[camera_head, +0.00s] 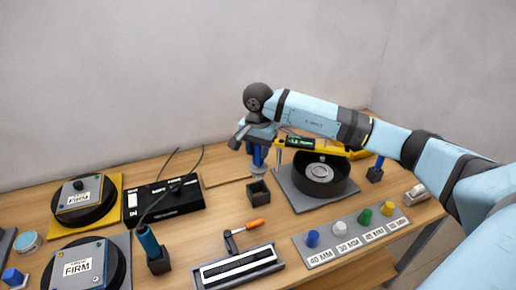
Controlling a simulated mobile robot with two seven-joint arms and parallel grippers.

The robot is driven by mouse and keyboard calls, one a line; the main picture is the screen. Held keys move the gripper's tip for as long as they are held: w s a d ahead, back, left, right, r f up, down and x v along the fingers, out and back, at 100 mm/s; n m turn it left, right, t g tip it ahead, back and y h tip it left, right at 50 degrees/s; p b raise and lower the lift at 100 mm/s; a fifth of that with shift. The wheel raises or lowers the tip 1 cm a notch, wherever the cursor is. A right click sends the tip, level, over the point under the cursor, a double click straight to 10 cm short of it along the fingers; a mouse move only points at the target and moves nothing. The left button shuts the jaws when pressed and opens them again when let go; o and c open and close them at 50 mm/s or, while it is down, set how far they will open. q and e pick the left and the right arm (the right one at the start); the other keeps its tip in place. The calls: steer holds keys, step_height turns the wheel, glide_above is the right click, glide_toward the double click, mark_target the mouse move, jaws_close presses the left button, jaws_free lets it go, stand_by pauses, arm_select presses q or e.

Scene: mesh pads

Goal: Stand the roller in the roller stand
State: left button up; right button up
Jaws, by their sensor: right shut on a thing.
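My right gripper (257,149) reaches in from the right and points down above the middle of the table. It is shut on the roller (258,168), which shows a blue upright part and a pale, round lower end; the fingers partly hide it. The roller hangs upright above the roller stand (259,195), a small dark open-topped box that looks empty. The roller looks apart from the stand, though the exact gap is hard to tell. My left gripper is out of view.
Right of the stand is a dark round pan (322,178) on a grey plate, with a yellow display bar (304,143) behind. An orange-handled tool (246,228) and a grey tray (240,268) lie in front. A teal-handled tool (148,243) stands in another holder left.

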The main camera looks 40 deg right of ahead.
mark_target(258, 169)
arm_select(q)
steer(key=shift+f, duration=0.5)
arm_select(e)
steer(key=shift+f, duration=0.35)
steer(key=shift+f+b, duration=1.65)
steer(key=shift+f, duration=0.3)
steer(key=shift+f+b, duration=1.55)
steer(key=shift+f, duration=0.7)
steer(key=o, duration=1)
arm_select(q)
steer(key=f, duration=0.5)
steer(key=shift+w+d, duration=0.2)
arm_select(e)
steer(key=shift+o, duration=0.4)
